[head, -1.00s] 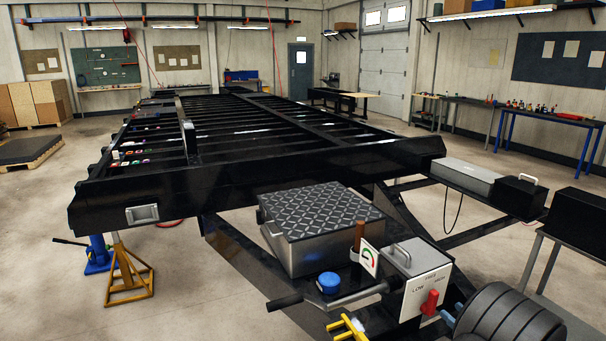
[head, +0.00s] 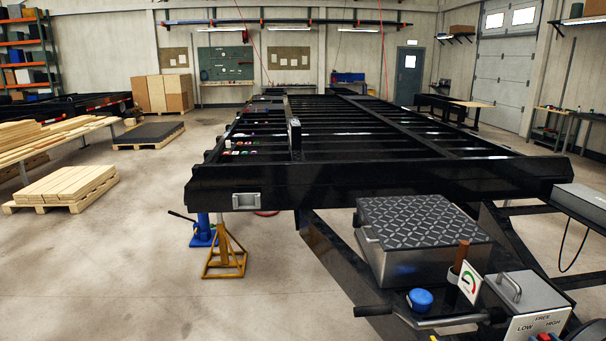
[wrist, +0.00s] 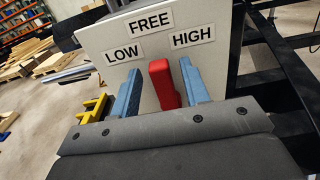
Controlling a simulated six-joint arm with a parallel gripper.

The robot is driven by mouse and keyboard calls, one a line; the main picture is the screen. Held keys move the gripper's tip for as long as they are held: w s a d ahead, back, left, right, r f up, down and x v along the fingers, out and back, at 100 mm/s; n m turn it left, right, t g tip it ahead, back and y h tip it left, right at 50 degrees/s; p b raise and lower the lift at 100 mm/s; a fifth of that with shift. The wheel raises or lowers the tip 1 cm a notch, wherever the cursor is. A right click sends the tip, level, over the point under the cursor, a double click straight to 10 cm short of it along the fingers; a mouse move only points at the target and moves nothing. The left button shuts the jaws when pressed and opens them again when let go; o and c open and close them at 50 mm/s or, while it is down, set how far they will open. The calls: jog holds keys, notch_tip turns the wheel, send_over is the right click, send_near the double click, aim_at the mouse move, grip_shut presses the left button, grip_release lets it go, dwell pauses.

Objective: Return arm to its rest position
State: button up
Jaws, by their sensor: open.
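In the wrist view my gripper (wrist: 159,68) is open, its two blue fingers on either side of a red lever (wrist: 164,84). The lever stands on the face of a grey control box (wrist: 216,66), below the FREE label and between LOW and HIGH. A gap shows between the left finger and the lever; the right finger is closer, and I cannot tell whether it touches. In the head view the control box (head: 524,296) is at the bottom right, and only the lever's top (head: 545,337) shows at the frame edge. Most of my gripper is out of that view.
The black trailer frame (head: 390,178) fills the middle. A tread-topped box (head: 425,225), a blue cap (head: 420,299) and a black-gripped handle (head: 375,310) stand close by the control box. A yellow part (wrist: 93,107) is left of my gripper. Open floor lies at left.

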jog(key=s+n, duration=0.2)
jog(key=s, duration=1.5)
jog(key=w+n+h, duration=0.1)
jog(key=n, duration=0.2)
jog(key=w+d+n+h, duration=0.1)
jog(key=w+n+h, duration=0.1)
jog(key=n, duration=0.1)
jog(key=w+n+h, duration=0.1)
jog(key=w+n, duration=0.1)
jog(key=shift+w+d+f+n+g+h, duration=0.2)
jog(key=shift+w+n+g+h, duration=0.1)
jog(key=shift+n+g, duration=0.1)
dwell(1.5)
